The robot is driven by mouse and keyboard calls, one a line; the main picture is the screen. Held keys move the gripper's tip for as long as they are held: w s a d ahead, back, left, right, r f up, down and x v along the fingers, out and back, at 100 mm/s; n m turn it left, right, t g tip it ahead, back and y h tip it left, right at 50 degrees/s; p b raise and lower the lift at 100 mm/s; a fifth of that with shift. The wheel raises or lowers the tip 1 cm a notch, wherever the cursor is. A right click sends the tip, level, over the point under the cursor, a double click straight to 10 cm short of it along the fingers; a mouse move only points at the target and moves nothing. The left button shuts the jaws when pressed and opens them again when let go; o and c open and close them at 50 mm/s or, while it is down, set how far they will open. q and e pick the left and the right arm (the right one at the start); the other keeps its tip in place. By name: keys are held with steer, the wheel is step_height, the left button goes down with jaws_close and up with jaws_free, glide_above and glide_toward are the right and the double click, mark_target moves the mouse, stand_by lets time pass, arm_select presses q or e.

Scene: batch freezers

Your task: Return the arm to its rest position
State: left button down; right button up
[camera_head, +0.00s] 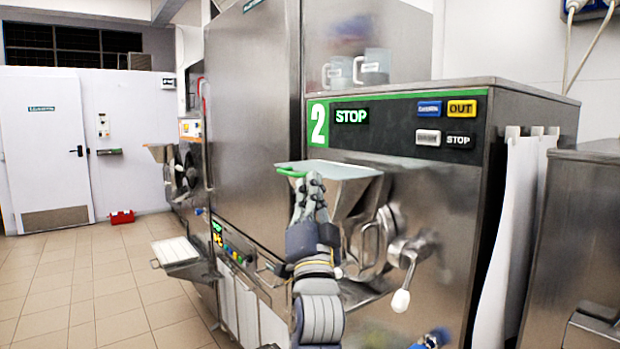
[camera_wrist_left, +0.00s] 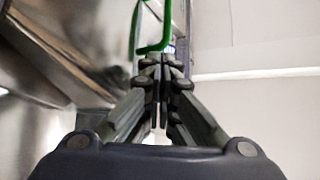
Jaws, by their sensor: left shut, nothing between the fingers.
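My left gripper (camera_head: 312,185) is raised in front of the batch freezer marked 2 (camera_head: 400,135), just below the front edge of its steel hopper (camera_head: 345,178). Its fingers are shut with nothing between them. In the left wrist view the closed fingertips (camera_wrist_left: 160,65) point at a green handle (camera_wrist_left: 153,48). The green handle also shows in the head view (camera_head: 290,172), at the hopper's front left corner. I cannot tell whether the fingertips touch it. My right gripper is not clearly in view.
A white-knobbed lever (camera_head: 401,300) sticks out at the right of my left arm. White tray (camera_head: 175,251) juts from the machine at left. Two clear jugs (camera_head: 372,68) stand on top. The tiled floor (camera_head: 85,295) is clear at left, with a red box (camera_head: 121,217) near the door.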

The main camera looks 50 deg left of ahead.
arm_select(q)
steer(key=shift+t, duration=0.3)
steer(key=v, duration=0.4)
steer(key=shift+s+d, duration=0.2)
steer(key=shift+d, duration=0.3)
